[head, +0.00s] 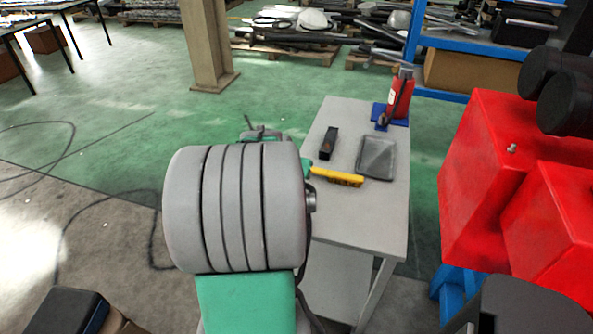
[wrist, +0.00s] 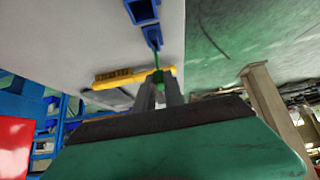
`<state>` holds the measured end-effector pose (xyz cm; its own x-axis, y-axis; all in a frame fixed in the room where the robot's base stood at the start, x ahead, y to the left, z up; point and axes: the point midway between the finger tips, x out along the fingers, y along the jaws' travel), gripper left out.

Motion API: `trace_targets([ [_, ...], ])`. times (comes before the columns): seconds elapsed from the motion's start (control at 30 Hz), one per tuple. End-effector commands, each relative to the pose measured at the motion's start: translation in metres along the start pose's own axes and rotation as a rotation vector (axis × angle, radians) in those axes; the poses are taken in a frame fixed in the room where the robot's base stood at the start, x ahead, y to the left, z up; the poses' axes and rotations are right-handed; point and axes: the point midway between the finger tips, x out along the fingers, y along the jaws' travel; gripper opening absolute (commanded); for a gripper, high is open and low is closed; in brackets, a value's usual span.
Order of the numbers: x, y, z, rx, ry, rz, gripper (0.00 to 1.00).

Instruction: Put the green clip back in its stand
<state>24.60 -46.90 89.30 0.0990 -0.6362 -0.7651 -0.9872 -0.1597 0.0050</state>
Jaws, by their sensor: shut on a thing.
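The green clip (wrist: 158,74) is held between the fingertips of my gripper (wrist: 160,92) in the wrist view. A thin green part of it points up the picture, toward a blue piece (wrist: 153,38). A blue holder with a square opening (wrist: 143,11), which looks like a stand, is further up in that view. Whether the clip touches the blue piece I cannot tell. In the head view my own thick grey arm hides most of the gripper, and the clip cannot be made out there.
A grey table (head: 370,220) carries a yellow brush (head: 337,177), a grey tray (head: 376,157), a black block (head: 328,142) and a red bottle (head: 400,95) on a blue base. The brush (wrist: 118,77) is close left of my fingers in the wrist view. Red boxes (head: 480,180) stand at the right.

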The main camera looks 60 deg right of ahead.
Motion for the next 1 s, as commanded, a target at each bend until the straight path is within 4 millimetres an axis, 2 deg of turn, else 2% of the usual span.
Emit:
trace_targets([
  [0.43,0.0,0.0,0.0,0.0,0.001,0.0,0.0],
  [1.0,0.018,0.0,0.014,0.0,0.001,0.0,0.0],
])
